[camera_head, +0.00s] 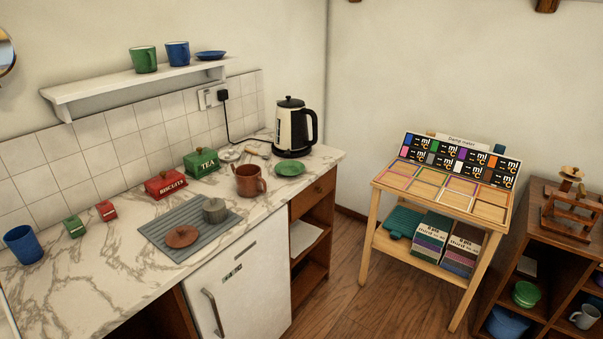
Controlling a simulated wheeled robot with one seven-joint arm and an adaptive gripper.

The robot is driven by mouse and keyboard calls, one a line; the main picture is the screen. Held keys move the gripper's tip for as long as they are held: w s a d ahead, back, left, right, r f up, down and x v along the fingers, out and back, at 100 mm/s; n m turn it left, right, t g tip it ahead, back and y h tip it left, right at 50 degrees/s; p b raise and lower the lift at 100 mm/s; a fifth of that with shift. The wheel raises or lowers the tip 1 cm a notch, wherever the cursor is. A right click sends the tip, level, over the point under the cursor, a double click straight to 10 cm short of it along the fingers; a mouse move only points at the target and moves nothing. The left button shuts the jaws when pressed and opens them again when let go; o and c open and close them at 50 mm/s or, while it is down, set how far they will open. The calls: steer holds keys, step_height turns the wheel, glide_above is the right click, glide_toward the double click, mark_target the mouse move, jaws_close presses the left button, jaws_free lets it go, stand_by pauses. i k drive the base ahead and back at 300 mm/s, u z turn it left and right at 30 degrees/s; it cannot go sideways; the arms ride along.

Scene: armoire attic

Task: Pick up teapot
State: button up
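A brown lidless pot (249,181), seemingly the teapot, stands upright on the marble counter (120,251). A cream and black electric kettle (293,128) stands at the counter's back right. My gripper is not in view.
Around the pot are a green TEA tin (202,162), a red BISCUITS tin (165,184), a green dish (290,169) and a grey lidded pot (214,209). A wall shelf (130,82) hangs above. A wooden stand (450,195) is right, with open floor (345,275) between.

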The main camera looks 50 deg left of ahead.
mark_target(250, 182)
steer(key=z, duration=0.05)
steer(key=i, duration=2.6)
steer(key=u, duration=2.95)
